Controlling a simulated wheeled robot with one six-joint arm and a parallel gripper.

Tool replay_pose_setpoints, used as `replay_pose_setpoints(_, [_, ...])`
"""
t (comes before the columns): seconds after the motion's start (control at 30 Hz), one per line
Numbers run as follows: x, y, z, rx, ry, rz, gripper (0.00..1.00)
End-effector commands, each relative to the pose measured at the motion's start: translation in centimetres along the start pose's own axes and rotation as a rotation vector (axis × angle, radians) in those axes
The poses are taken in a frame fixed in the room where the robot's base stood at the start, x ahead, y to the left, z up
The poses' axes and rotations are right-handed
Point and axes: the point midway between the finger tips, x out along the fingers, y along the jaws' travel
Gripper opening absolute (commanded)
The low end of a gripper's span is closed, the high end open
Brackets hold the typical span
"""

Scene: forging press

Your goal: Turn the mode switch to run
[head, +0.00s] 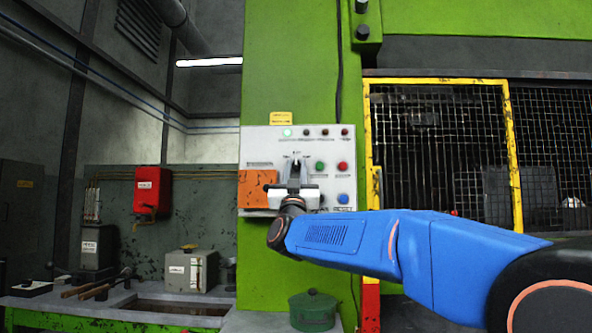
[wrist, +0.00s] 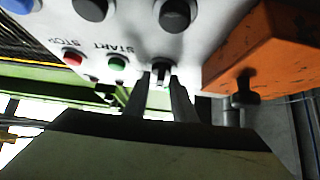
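A light grey control panel (head: 258,142) is fixed to the green press column. The mode switch, a dark selector knob (wrist: 160,68), is on this panel; in the head view my gripper mostly hides it. My gripper (head: 296,170) is at the panel front. In the wrist view its two fingertips (wrist: 160,80) stand on either side of the knob's handle, apart from each other, with a narrow gap seeming to show. I cannot read the switch's labels or tell its position.
An orange box (head: 258,188) juts out beside the switch, close to my gripper. Green (head: 319,166), red (head: 342,166) and blue (head: 343,198) buttons lie to the right. A yellow-framed mesh guard (head: 440,150) stands further right. A green pot (head: 312,311) sits below.

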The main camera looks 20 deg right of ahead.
Motion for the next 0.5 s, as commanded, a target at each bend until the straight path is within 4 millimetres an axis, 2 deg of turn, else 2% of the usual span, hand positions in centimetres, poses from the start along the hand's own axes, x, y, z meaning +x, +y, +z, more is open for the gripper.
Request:
replay_pose_setpoints(0.27, [-0.03, -0.26, 0.06, 0.055, -0.001, 0.052, 0.01])
replay_pose_setpoints(0.5, [-0.02, -0.51, 0.07, 0.176, -0.001, 0.173, 0.01])
